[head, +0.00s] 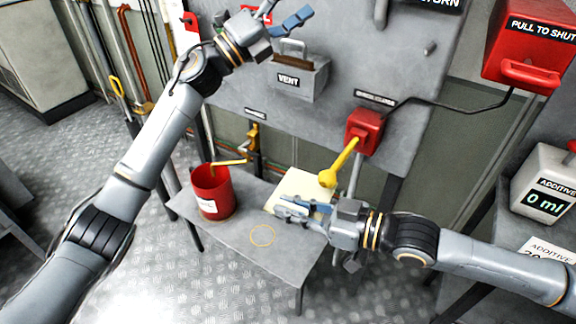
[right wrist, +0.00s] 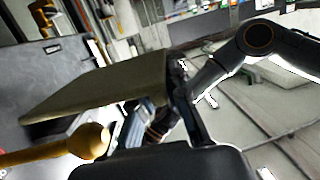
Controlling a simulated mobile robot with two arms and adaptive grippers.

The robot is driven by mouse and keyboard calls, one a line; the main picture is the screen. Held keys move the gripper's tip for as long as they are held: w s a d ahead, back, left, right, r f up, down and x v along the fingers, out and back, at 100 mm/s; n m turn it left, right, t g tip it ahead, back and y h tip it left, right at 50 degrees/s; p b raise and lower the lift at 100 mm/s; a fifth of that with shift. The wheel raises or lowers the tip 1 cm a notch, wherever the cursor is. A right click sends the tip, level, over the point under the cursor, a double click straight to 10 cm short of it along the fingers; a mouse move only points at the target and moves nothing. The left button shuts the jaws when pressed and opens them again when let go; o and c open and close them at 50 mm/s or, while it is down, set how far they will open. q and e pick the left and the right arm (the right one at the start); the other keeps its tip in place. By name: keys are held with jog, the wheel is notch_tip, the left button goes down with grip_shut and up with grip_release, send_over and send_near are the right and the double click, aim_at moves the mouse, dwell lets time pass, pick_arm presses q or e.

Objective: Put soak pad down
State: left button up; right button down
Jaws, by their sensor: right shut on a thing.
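The soak pad (head: 305,186) is a flat cream square over the back right part of the small grey bench (head: 235,245). My right gripper (head: 292,207) is shut on its near edge. I cannot tell whether the pad touches the bench. In the right wrist view the pad (right wrist: 100,86) reaches out from between the fingers as a tilted beige slab. My left gripper (head: 284,17) is raised near the grey panel, with its blue fingers apart and nothing seen between them.
A red bucket (head: 212,193) stands on the bench's left. A yellow lever (head: 338,165) under a red box (head: 364,131) is close to the pad. A VENT box (head: 297,80) is on the panel.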

pick_arm(q)
jog(key=s+d+r+m+g, duration=0.2)
jog(key=s+d+m+g, duration=0.5)
jog(key=s+m, duration=0.1)
jog(key=s+d+f+m+g+y, duration=0.3)
jog(key=s+m, duration=0.2)
jog(key=s, duration=0.1)
jog(key=s+d+f+m+g+y, duration=0.2)
jog(key=s+d+m+y, duration=0.15)
jog(key=s, duration=0.25)
jog(key=m+t+y, duration=0.6)
jog(key=m+y, duration=0.3)
jog(key=y, duration=0.7)
send_near(283, 201)
jog(key=x, duration=1)
jog(key=shift+c, duration=0.3)
